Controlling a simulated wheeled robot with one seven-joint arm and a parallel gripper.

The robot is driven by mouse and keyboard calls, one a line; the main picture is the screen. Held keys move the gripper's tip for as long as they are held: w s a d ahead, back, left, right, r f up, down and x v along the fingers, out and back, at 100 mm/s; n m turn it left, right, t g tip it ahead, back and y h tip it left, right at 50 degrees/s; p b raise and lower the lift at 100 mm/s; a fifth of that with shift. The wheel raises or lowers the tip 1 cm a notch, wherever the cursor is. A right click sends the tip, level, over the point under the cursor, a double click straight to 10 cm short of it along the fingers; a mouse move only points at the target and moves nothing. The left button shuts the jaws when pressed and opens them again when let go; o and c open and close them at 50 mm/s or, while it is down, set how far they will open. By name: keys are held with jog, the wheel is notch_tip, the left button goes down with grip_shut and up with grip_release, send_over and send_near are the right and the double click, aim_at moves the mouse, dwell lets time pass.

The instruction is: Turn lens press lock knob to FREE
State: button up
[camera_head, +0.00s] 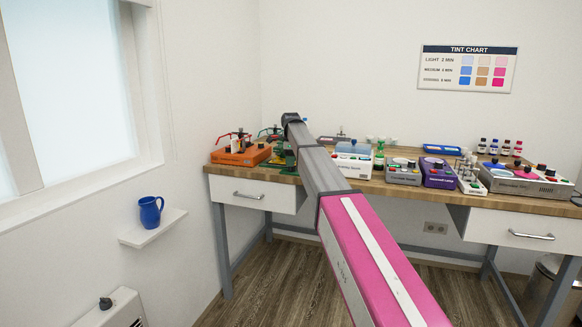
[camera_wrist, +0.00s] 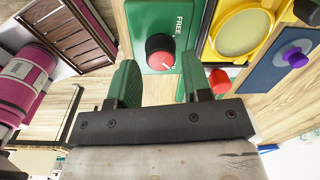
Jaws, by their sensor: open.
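In the wrist view a green panel (camera_wrist: 148,16) carries the word FREE, printed sideways near its right side. A round knob (camera_wrist: 158,56) with a red face and black rim stands on the panel just below that word. I cannot tell clearly which way its mark points. My gripper (camera_wrist: 160,70) is open, with one green finger on each side of the knob's near edge. The fingers look apart from the knob, and nothing is held. In the head view my arm hides most of the area around the gripper; green parts (camera_head: 284,156) show beside it on the workbench.
In the wrist view a yellow device (camera_wrist: 208,48), a red knob (camera_wrist: 220,80) and a purple knob (camera_wrist: 295,57) lie to the right. A brown slatted tray (camera_wrist: 75,35) lies left. In the head view an orange device (camera_head: 240,153) stands at the workbench's left end.

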jog(key=shift+f, duration=1.35)
jog(key=shift+c, duration=0.3)
jog(key=c, duration=0.6)
